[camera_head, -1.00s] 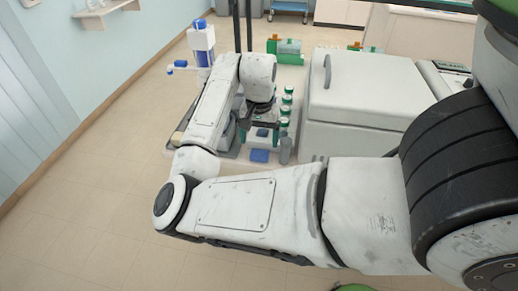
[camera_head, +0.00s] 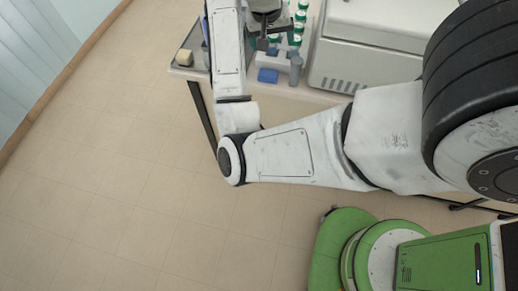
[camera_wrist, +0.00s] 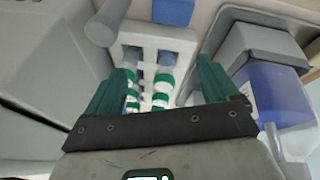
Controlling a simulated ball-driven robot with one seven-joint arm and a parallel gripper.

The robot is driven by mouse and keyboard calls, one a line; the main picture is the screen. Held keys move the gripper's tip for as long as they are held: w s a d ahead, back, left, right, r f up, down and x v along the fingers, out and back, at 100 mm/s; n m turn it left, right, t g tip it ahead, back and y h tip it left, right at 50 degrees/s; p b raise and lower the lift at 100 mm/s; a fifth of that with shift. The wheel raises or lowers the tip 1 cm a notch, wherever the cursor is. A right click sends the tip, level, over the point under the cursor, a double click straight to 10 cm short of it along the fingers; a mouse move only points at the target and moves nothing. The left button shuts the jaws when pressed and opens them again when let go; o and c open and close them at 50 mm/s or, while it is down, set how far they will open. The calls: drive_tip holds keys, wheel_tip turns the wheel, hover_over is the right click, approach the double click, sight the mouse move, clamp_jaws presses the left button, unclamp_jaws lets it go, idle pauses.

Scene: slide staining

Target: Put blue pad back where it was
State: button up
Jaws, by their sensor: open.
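The blue pad (camera_head: 267,75) looks like a small blue block near the front edge of the bench in the head view. It also shows at the top edge of the wrist view (camera_wrist: 173,11), partly cut off, beyond a white rack. My gripper (camera_wrist: 160,68) is open, its two green fingers spread wide, with nothing clearly held between them. The fingers frame white-and-green bottles (camera_wrist: 163,83) that appear below and beyond them. In the head view my gripper is at the top, behind the blue pad, and partly hidden by my arm.
A white rack (camera_wrist: 180,38) and a grey cylinder (camera_wrist: 101,31) are close to the pad. A large pale machine (camera_head: 365,45) stands to the right. A grey tray (camera_wrist: 218,30) holds a clear blue container (camera_wrist: 280,95).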

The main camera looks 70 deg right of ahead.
drive_tip(key=a+f+n+t+y, duration=0.1)
drive_tip(key=a+f+n, duration=0.4)
drive_tip(key=a+f, duration=0.3)
drive_tip(key=a+f+n+t, duration=0.1)
drive_tip(key=a+f+n, duration=0.5)
drive_tip(key=a, duration=0.5)
drive_tip(key=s+a+f+n+y, duration=0.1)
drive_tip(key=s+a+f, duration=0.1)
drive_tip(key=a, duration=0.3)
drive_tip(key=s+a+f+n+y, duration=0.1)
drive_tip(key=s+a+f+y, duration=0.1)
drive_tip(key=s+a, duration=0.2)
drive_tip(key=shift+a+f, duration=0.35)
drive_tip(key=shift+a, duration=0.5)
